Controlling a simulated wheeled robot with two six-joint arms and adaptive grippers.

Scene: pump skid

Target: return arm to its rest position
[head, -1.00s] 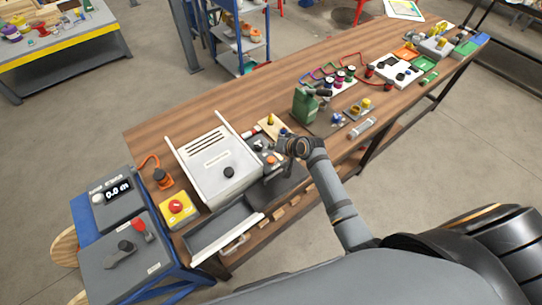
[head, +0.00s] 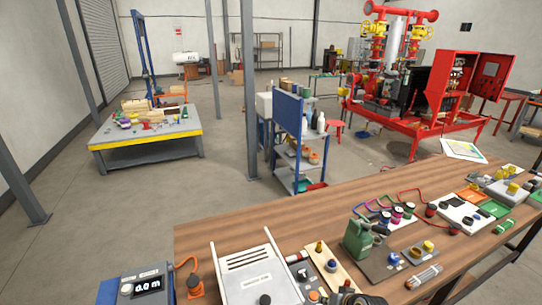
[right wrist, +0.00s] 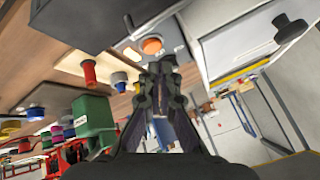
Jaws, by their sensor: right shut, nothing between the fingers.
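My right gripper (head: 352,297) shows only in part at the bottom edge of the head view, by the near edge of the wooden workbench (head: 215,232). In the right wrist view its dark fingers (right wrist: 160,70) are together with nothing between them. An orange round button (right wrist: 152,46) on a grey panel shows just beyond the fingertips; I cannot tell the gap. Most of the right arm is out of the head view. My left gripper is not in view.
On the bench are a grey slotted box (head: 255,280), a green canister (head: 358,240) and a white block with knobs (head: 462,217). A display box (head: 146,284) stands at lower left.

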